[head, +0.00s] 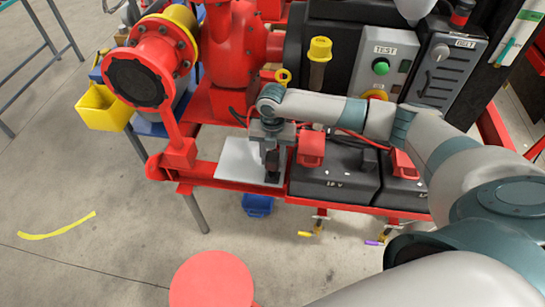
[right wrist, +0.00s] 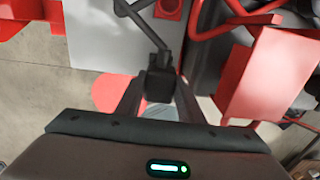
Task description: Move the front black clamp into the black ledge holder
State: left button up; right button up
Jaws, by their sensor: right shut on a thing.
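My right gripper (head: 271,160) points down over the front ledge, beside the left black battery. It is shut on the black clamp, a small dark block (right wrist: 159,82) between its fingers in the right wrist view. In the head view the clamp is mostly hidden among the dark fingers. The pale ledge plate (head: 237,160) lies left of the gripper, and it also shows in the right wrist view (right wrist: 92,35). I cannot clearly make out the black ledge holder. My left gripper is not in view.
Two black batteries (head: 332,180) with red terminal covers (head: 311,146) stand right of the gripper. A red flanged pipe (head: 138,82) and a yellow box (head: 104,108) are at the left. A red round top (head: 212,282) is in front. Open floor lies front left.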

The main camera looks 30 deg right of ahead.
jog(key=shift+f+b, duration=0.65)
jog(key=shift+f, duration=0.3)
jog(key=shift+r+p, duration=0.3)
jog(key=shift+r, duration=0.05)
jog(key=shift+p, duration=0.75)
jog(key=shift+f+b, duration=0.75)
jog(key=shift+f, duration=1.05)
dwell(0.7)
jog(key=o, duration=1.3)
jog(key=shift+o, duration=0.2)
jog(key=shift+r, duration=0.15)
